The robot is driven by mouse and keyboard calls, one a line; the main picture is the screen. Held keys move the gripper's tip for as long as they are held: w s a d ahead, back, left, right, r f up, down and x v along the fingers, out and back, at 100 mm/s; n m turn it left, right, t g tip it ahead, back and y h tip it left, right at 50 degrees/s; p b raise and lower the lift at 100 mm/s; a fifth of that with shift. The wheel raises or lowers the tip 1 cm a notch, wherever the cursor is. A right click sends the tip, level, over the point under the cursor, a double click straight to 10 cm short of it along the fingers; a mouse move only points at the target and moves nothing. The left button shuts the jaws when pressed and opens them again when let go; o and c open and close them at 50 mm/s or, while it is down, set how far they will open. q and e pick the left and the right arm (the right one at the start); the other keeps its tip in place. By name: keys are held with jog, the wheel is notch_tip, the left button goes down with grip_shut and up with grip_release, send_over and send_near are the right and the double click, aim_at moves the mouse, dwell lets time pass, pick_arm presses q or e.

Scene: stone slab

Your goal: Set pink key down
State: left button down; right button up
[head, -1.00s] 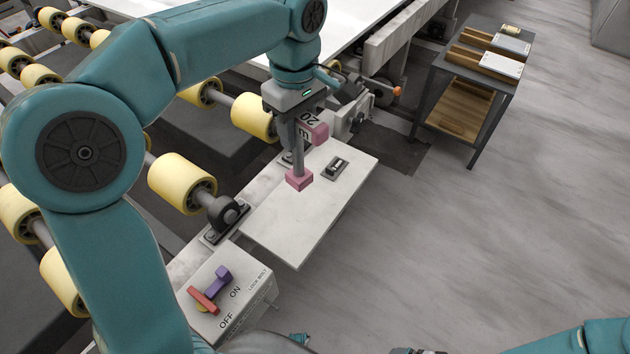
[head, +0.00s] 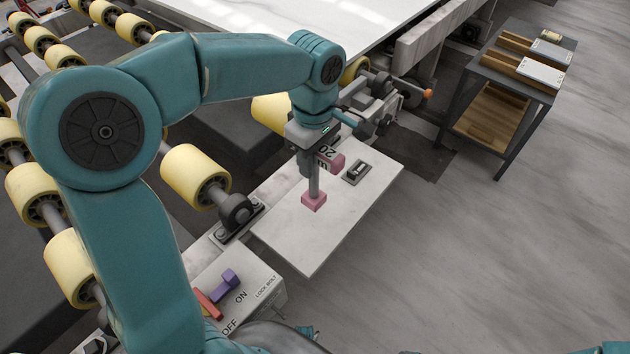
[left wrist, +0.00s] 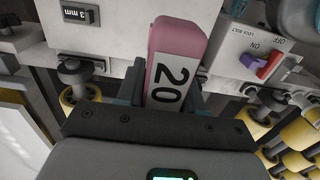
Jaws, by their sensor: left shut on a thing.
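My left gripper (head: 318,150) is shut on the pink key, just below its wrist, over the pale shelf (head: 290,243). The key's pink head (head: 336,162) bears a white label reading 20. A grey shaft hangs down from the grip with a pink block (head: 314,202) at its lower end. The block is at or just above the shelf; I cannot tell whether it touches. In the left wrist view the pink head (left wrist: 178,42) sits between the dark fingers (left wrist: 170,95). The right gripper is not in view.
A small black counter (head: 356,172) is set on the shelf, right of the key. A switch box (head: 262,290) with red and purple levers stands at the front left. Yellow rollers (head: 195,176) line the left. A grey trolley (head: 515,78) stands back right; open floor lies right.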

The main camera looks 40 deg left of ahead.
aim_at(313, 180)
pick_arm(q)
notch_tip(313, 180, down, 7)
jog(key=shift+w+a+r+b, duration=0.1)
jog(key=shift+r+b, duration=0.05)
jog(key=shift+b, duration=0.25)
jog(key=c, duration=0.7)
grip_release()
jog(key=shift+r, duration=0.2)
notch_tip(313, 180, up, 12)
jog(key=shift+f+p, duration=0.1)
jog(key=shift+p, duration=0.95)
